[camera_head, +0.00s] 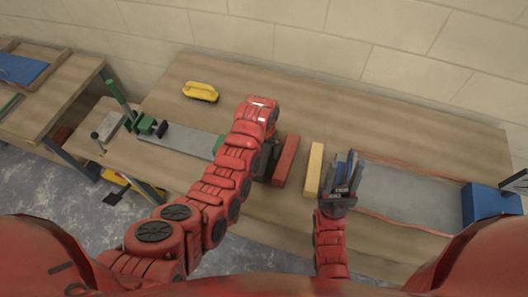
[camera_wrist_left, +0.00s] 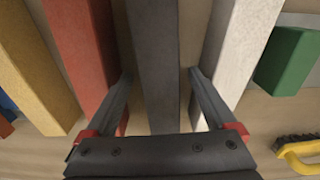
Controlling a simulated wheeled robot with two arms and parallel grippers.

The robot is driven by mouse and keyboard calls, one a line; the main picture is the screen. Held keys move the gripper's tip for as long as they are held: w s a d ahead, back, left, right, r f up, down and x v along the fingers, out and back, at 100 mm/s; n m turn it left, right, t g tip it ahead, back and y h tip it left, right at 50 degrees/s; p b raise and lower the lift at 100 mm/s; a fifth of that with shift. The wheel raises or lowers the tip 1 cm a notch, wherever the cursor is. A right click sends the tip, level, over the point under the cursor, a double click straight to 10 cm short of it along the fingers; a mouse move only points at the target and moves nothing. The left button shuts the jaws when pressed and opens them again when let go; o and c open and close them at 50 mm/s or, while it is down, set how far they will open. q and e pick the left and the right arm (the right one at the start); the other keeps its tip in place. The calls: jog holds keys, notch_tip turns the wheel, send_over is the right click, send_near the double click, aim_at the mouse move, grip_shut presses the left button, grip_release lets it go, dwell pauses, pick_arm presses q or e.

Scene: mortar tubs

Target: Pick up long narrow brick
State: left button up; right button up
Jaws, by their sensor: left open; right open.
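Several long bricks lie side by side on the wooden table (camera_head: 400,130). In the left wrist view a dark grey long narrow brick (camera_wrist_left: 153,55) runs between the open fingers of my left gripper (camera_wrist_left: 158,75). A red brick (camera_wrist_left: 82,50) is left of it and a white brick (camera_wrist_left: 243,50) is right of it. In the head view my left gripper (camera_head: 264,162) is beside the red brick (camera_head: 286,162), and the arm hides much there. A yellow brick (camera_head: 314,170) lies right of the red one. My right gripper (camera_head: 344,180) is open at a blue brick (camera_head: 352,162); contact is unclear.
A green brick (camera_wrist_left: 288,60) and a yellow-handled brush (camera_wrist_left: 300,150) are to the right in the wrist view. In the head view a grey shallow tray (camera_head: 410,195) and a blue block (camera_head: 485,204) are at right. A green clamp (camera_head: 122,100) is at left.

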pick_arm(q)
jog(key=shift+f, duration=0.35)
grip_shut()
dwell(0.4)
